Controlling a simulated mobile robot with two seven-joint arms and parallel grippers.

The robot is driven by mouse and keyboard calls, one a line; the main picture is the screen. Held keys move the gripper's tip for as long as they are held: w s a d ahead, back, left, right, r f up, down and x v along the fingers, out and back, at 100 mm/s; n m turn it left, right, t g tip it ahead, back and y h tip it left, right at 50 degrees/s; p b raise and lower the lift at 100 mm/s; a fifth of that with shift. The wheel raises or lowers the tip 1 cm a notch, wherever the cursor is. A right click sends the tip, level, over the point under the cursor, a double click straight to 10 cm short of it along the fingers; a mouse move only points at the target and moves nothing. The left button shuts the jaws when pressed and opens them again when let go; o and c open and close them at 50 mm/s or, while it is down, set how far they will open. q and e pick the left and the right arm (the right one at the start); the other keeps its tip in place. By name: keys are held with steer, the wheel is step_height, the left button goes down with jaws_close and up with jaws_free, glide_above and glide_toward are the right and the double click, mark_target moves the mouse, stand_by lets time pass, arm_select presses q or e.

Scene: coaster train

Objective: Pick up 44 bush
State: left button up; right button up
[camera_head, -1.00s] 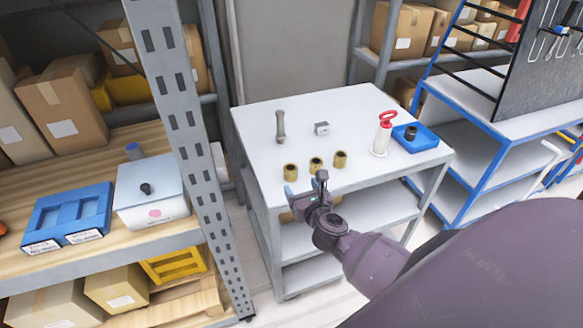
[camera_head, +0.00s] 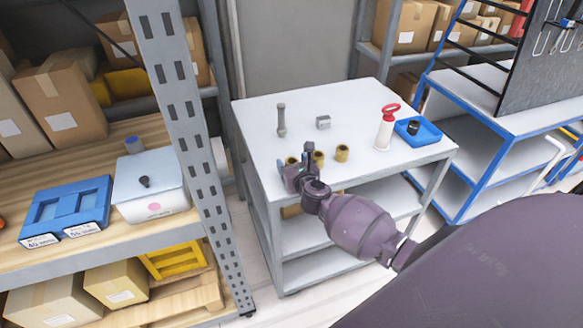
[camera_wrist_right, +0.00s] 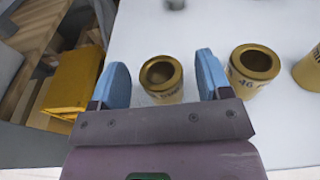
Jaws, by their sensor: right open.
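Three brass bushes stand upright on the white table top (camera_head: 350,105) near its front edge. The left bush (camera_wrist_right: 162,80) is between the blue fingers of my open right gripper (camera_wrist_right: 163,72) in the wrist view, apart from both; its label is too blurred to read. In the head view my right gripper (camera_head: 296,172) largely hides it. The middle bush (camera_wrist_right: 253,68) seems marked 46 and stands just right of the right finger. It also shows in the head view (camera_head: 319,158). The right bush (camera_head: 342,152) is cut off in the wrist view. My left gripper is not in view.
A red-handled white tool (camera_head: 385,130) and a blue tray (camera_head: 428,136) stand at the right. A shelf upright (camera_head: 185,130) rises left of the table.

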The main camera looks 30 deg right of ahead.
steer(key=c, duration=1.1)
